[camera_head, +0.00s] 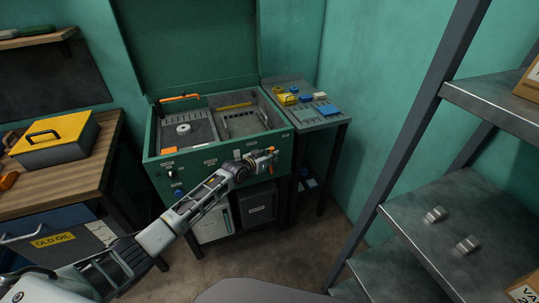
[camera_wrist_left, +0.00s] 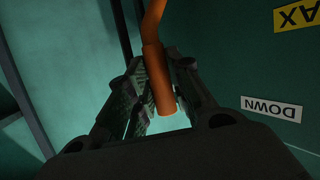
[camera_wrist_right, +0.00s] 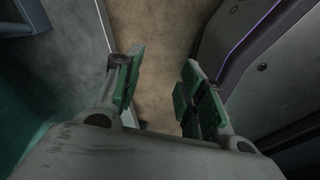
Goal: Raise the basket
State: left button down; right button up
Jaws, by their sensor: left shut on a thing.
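A green parts washer (camera_head: 222,157) stands with its lid raised. A metal basket (camera_head: 243,122) sits inside the right part of its tub, below the rim. An orange lever (camera_head: 273,152) sticks out at the front right of the washer. My left gripper (camera_head: 266,161) is at this lever. In the left wrist view the orange lever (camera_wrist_left: 160,85) runs between the fingers of the left gripper (camera_wrist_left: 160,100), which is shut on it. A white label (camera_wrist_left: 271,109) beside it reads DOWN. My right gripper (camera_wrist_right: 158,88) is open and empty in the right wrist view, above the floor.
A wooden bench (camera_head: 60,178) with a yellow-lidded box (camera_head: 55,137) stands left. A side table (camera_head: 320,118) with small coloured items adjoins the washer at right. Metal shelving (camera_head: 440,215) holds two small metal parts at right. Some floor is free in front of the washer.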

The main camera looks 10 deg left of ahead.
pick_arm(q)
jog(key=shift+w+r+y+p, duration=0.4)
jog(key=shift+w+r+p, duration=0.2)
jog(key=shift+p, duration=0.4)
jog(key=shift+w+d+m+g+p, duration=0.3)
jog(key=shift+w+d+g+p, duration=0.25)
jog(key=shift+p, duration=0.5)
jog(key=w+d+f+m+g+y, duration=0.1)
jog(key=w+d+f+g+y, duration=0.1)
jog(key=w+d+g+y, duration=0.1)
jog(key=d+g+y, duration=0.1)
jog(key=d, duration=0.1)
jog(key=shift+w+d+f+m, duration=0.2)
jog(key=shift+d+f+m, duration=0.1)
jog(key=shift+m, duration=0.1)
pick_arm(e)
jog(key=s+a+r, duration=0.2)
jog(key=a+r, duration=0.2)
jog(key=a, duration=0.1)
jog(key=shift+r+y, duration=0.2)
jog(key=shift+y, duration=0.1)
jog(key=shift+s+a, duration=0.1)
jog(key=shift+a, duration=0.1)
